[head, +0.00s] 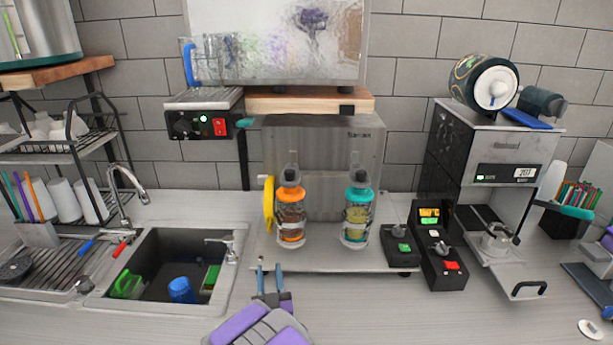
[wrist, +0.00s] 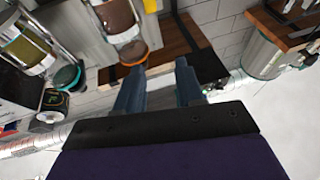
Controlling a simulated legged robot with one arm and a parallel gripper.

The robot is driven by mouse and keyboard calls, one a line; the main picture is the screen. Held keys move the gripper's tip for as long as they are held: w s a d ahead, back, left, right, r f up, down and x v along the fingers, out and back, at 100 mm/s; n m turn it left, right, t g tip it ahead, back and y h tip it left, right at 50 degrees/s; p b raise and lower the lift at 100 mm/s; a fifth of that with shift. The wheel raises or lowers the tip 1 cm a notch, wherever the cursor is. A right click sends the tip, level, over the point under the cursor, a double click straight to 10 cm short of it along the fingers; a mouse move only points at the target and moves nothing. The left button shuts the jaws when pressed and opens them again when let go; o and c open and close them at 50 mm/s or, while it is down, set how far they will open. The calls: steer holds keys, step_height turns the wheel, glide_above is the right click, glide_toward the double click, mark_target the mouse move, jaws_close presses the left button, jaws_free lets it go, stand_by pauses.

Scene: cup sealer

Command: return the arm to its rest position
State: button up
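My gripper (head: 270,281) is low in the middle of the head view, over the counter in front of the metal dispenser stand. Its two blue-grey fingers are apart with nothing between them. The fingers also show in the wrist view (wrist: 160,88), spread and empty. My purple and grey arm comes up from the bottom edge of the head view. The cup sealer (head: 500,150) stands at the right, with a lit display and a handle at its lower front.
The stand (head: 325,262) carries an orange-ringed dispenser (head: 290,215) and a teal-ringed dispenser (head: 357,215). A sink (head: 150,265) holding a blue cup (head: 182,290) lies left. Black control boxes (head: 437,245) stand right of the stand. The front counter right of my arm is clear.

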steer(key=w+d+m+g+h, duration=0.3)
steer(key=w+d+g+h, duration=0.1)
steer(key=d, duration=0.3)
steer(key=s+d+g, duration=0.4)
steer(key=d+g, duration=0.2)
steer(key=s+d+r+g, duration=0.2)
steer(key=s+d+g, duration=0.2)
steer(key=s, duration=0.9)
steer(key=s+d+r+g+h, duration=0.1)
steer(key=s+d+g, duration=0.4)
steer(key=s, duration=0.9)
steer(key=s+d+r+g, duration=0.4)
steer(key=s+d, duration=0.2)
steer(key=s, duration=0.7)
steer(key=shift+s+d, duration=0.2)
steer(key=shift+s, duration=0.2)
